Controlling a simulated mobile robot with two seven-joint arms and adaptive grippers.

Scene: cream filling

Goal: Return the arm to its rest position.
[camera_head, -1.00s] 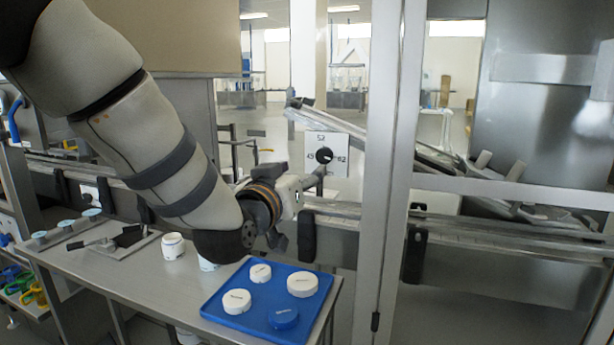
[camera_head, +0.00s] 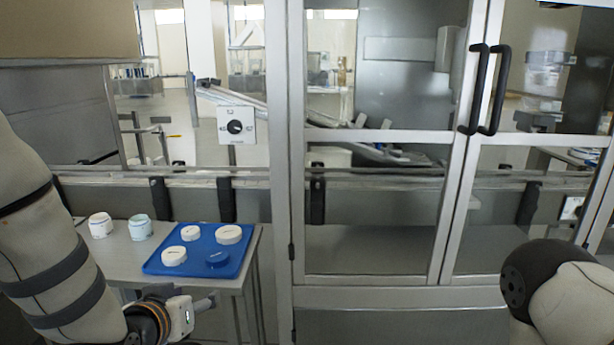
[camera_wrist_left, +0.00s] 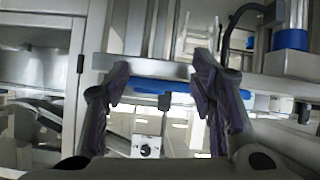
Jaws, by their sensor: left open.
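My left arm comes in from the left in the head view. Its gripper (camera_head: 203,304) is low in the picture, in front of the metal table (camera_head: 123,268) and below the blue tray (camera_head: 203,247). In the left wrist view the two dark fingers (camera_wrist_left: 160,72) stand apart with nothing held between them. A blue edge (camera_wrist_left: 150,85) shows beyond them. Part of my right arm (camera_head: 560,290) shows at the lower right; its gripper is out of view.
A glazed metal frame with black door handles (camera_head: 479,88) and a dial box (camera_head: 236,126) stand behind.

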